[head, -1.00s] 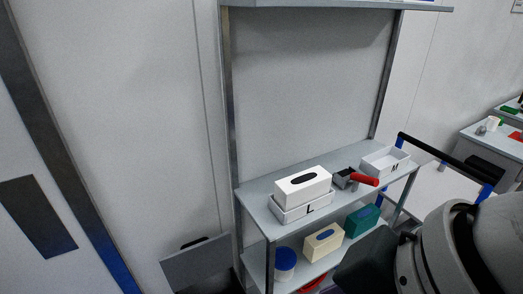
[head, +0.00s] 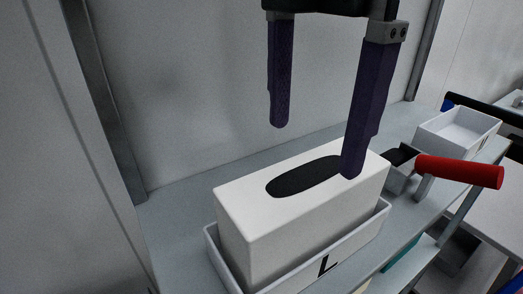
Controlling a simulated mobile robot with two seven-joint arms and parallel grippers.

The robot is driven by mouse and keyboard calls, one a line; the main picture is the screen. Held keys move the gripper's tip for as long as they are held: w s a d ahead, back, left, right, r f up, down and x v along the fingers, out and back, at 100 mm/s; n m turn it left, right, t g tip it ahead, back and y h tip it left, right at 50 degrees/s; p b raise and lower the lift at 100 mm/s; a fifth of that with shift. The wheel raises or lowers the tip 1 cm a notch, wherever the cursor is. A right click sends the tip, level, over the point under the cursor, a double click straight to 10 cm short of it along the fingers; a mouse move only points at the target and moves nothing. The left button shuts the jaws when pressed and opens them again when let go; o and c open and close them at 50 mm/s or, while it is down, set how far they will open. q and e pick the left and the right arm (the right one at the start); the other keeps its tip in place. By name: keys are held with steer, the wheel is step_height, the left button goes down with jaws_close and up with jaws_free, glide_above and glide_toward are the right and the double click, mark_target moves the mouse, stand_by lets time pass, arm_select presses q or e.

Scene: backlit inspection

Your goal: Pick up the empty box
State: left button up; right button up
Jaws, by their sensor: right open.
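A white box (head: 240,215) with a dark oval opening (head: 300,178) in its top sits in a shallow white tray marked L (head: 335,262) on the shelf. My right gripper (head: 316,148) comes down from the top with its two dark purple fingers apart and nothing between them. The nearer fingertip overlaps the right end of the opening in the picture; I cannot tell if it touches the box. The other fingertip shows in front of the back panel, beyond the box. The box's inside is too dark to see. My left gripper is not in view.
A red-handled tool (head: 460,171) with a dark grey body lies right of the box, close to it. A white tray marked M (head: 455,132), which looks empty, stands further right. The shelf (head: 178,222) is bare left of the box. A metal post (head: 108,110) rises at left.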

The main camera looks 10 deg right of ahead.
mark_target(311, 175)
steer(key=shift+s+a+f, duration=0.1)
steer(key=shift+s+f, duration=0.05)
steer(key=shift+f, duration=0.5)
steer(key=shift+s+f, duration=0.1)
steer(key=shift+f, duration=0.5)
steer(key=f, duration=0.6)
steer(key=shift+d, duration=0.2)
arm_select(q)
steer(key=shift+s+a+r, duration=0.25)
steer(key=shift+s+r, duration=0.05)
arm_select(e)
steer(key=shift+r, duration=0.1)
steer(key=shift+c, duration=0.2)
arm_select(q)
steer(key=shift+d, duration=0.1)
arm_select(e)
steer(key=c, duration=1.1)
arm_select(q)
steer(key=shift+p, duration=0.3)
arm_select(e)
steer(key=shift+r, duration=0.15)
